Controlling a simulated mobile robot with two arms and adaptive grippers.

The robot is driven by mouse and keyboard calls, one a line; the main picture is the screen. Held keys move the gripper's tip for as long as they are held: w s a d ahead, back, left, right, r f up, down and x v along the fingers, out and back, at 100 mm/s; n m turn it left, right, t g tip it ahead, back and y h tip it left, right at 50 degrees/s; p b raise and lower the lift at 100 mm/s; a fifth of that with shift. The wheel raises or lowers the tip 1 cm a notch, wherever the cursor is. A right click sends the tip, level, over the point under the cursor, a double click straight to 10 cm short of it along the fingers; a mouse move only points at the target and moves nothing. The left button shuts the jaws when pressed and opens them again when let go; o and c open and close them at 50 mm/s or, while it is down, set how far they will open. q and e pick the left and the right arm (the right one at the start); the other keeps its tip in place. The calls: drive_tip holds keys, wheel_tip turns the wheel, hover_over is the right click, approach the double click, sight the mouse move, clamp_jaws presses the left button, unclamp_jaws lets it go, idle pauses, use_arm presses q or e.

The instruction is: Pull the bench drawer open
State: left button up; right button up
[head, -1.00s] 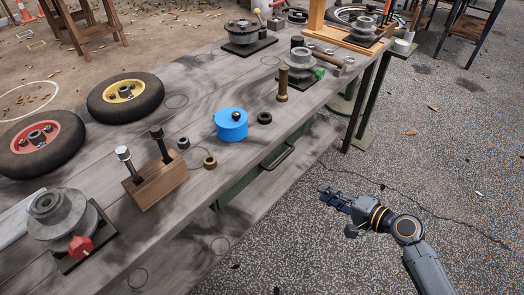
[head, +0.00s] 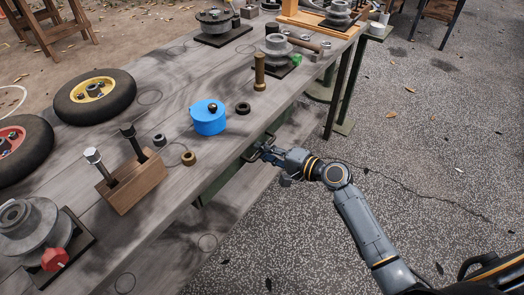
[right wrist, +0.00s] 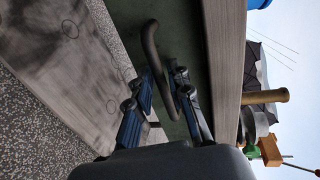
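The bench drawer (head: 222,183) has a dark green front set under the wooden bench top, and it looks shut. Its dark bar handle (head: 250,157) stands out from the front. My right gripper (head: 268,152) is at this handle, below the bench's edge. In the right wrist view, the handle (right wrist: 153,47) runs between the two spread fingers of the right gripper (right wrist: 163,85), in front of the green drawer front (right wrist: 186,35). The fingers look open, with gaps beside the bar. My left gripper is not in view.
The bench top (head: 165,100) carries a blue round container (head: 208,118), a wooden block with two bolts (head: 135,187), wheels and pulleys. A lower shelf board (head: 215,235) runs beneath the drawer. The paved floor right of the bench is clear.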

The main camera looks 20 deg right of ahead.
drive_tip(key=shift+w+a, duration=0.2)
drive_tip(key=shift+w, duration=0.15)
drive_tip(key=shift+c, duration=0.5)
drive_tip(key=shift+f, duration=0.1)
clamp_jaws()
